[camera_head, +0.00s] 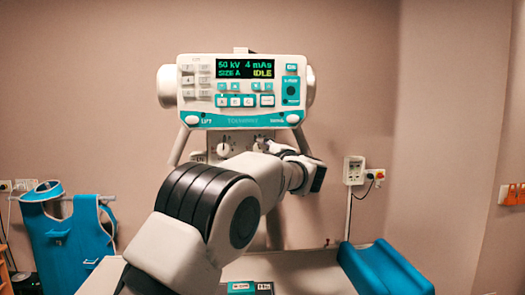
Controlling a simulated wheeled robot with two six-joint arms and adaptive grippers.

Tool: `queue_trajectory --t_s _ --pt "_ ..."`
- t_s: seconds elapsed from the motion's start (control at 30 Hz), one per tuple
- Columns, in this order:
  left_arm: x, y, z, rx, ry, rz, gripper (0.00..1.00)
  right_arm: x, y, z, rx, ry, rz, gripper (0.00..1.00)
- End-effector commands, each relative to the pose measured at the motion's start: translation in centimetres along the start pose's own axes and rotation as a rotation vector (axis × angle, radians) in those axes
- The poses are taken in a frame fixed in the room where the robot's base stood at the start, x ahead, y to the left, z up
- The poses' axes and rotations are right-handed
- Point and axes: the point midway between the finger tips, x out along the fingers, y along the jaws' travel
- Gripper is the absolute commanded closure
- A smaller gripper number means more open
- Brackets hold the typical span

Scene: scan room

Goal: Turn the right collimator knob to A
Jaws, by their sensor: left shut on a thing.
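The collimator panel (238,137) sits under the control console, with two knobs on its front. The left knob (224,149) is white and in plain view. The right knob (259,144) is mostly hidden behind my left gripper (267,146). My left arm reaches up from the bottom left and crosses in front of the panel. Its gripper is shut on the right knob; the fingertips are small and partly covered by my wrist. The knob's pointer and letter marks are too small to read. My right gripper is not in view.
The console (241,92) above shows "50 kV 4 mAs", "SIZE A" and "IDLE". A table (300,270) lies below, with a blue cushion (384,268) at its right. A blue apron (70,240) hangs at the left. A wall socket box (354,170) is at the right.

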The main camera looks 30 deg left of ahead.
Motion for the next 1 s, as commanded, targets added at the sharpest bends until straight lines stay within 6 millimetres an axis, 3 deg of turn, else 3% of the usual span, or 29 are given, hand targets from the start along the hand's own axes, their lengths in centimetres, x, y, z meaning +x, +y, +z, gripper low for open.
queue_trajectory --t_s 0.43,0.47,0.5,0.53,0.83,1.0 --pt "0.0 -0.1 0.0 -0.009 0.0 -0.005 0.97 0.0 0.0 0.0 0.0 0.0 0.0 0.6" --pt "0.0 -0.1 0.0 -0.009 0.0 -0.005 0.55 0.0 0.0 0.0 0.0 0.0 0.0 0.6" --pt "0.0 -0.1 0.0 -0.009 0.0 -0.005 0.41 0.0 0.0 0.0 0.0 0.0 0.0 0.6" --pt "0.0 -0.1 0.0 -0.009 0.0 -0.005 0.37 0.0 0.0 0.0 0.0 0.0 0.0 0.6" --pt "-0.1 0.0 0.0 -0.009 0.0 -0.004 0.37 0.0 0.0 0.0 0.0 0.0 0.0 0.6" --pt "-2.4 0.1 0.1 -0.007 -0.002 -0.003 0.37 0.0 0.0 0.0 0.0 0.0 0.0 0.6"
